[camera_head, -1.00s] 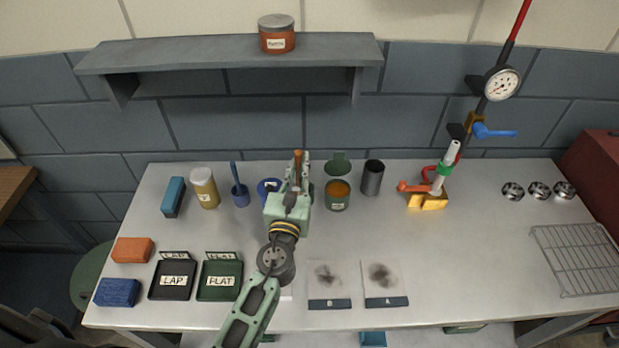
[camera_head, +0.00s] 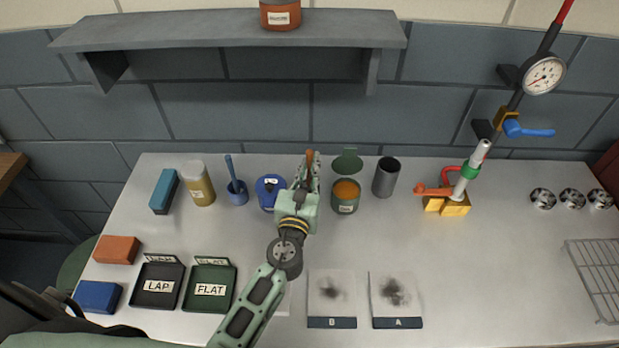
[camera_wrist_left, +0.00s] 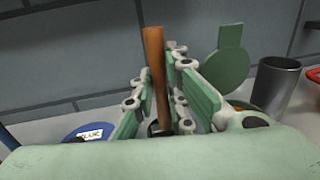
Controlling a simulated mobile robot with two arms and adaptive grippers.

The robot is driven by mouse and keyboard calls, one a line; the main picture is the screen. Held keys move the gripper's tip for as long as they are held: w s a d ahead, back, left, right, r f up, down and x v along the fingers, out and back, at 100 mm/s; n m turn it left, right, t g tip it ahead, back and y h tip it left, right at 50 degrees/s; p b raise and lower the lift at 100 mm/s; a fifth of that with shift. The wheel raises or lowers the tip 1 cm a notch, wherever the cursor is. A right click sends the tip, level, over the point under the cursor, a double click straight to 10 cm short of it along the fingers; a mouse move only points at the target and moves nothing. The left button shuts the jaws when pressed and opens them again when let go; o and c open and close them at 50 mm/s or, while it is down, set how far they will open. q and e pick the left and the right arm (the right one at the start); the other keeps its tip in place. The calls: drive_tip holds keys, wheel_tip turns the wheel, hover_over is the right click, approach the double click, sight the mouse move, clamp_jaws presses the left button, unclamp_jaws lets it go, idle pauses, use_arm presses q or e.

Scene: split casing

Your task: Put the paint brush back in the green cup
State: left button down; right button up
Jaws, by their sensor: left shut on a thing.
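My left gripper (camera_head: 312,172) is over the back middle of the table, between the blue-lidded glue tin and a green tin. It is shut on the paint brush (camera_head: 310,157), whose brown handle stands nearly upright between the fingers. In the left wrist view the handle (camera_wrist_left: 155,75) rises above the fingers; its lower end is hidden, with something dark at its foot. The only green container I can make out is the green tin (camera_head: 345,207), with a raised round lid and orange contents, right of the gripper. Anything behind the gripper is hidden. My right gripper is not in view.
A blue cup with a blue stick (camera_head: 237,192), the glue tin (camera_head: 268,196) and a yellowish jar (camera_head: 199,188) stand to the left. A dark metal cup (camera_head: 386,178) and a dial stand (camera_head: 448,205) are to the right. Trays and two smudged cards lie in front.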

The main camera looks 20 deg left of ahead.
use_arm(q)
drive_tip(key=shift+f, duration=0.65)
drive_tip(key=c, duration=2.2)
unclamp_jaws()
drive_tip(key=shift+f, duration=0.1)
drive_tip(key=shift+o, duration=2.2)
drive_tip(key=shift+r, duration=0.25)
drive_tip(key=shift+s+d+f, duration=0.1)
drive_tip(key=shift+s+f, duration=0.05)
drive_tip(key=shift+s, duration=0.2)
drive_tip(key=s+d+b, duration=0.1)
drive_tip(key=s+b, duration=0.2)
drive_tip(key=s, duration=0.8)
drive_tip(key=shift+s, duration=0.15)
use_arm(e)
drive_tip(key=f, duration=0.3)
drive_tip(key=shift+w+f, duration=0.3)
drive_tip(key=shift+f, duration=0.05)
use_arm(q)
drive_tip(key=shift+d, duration=0.1)
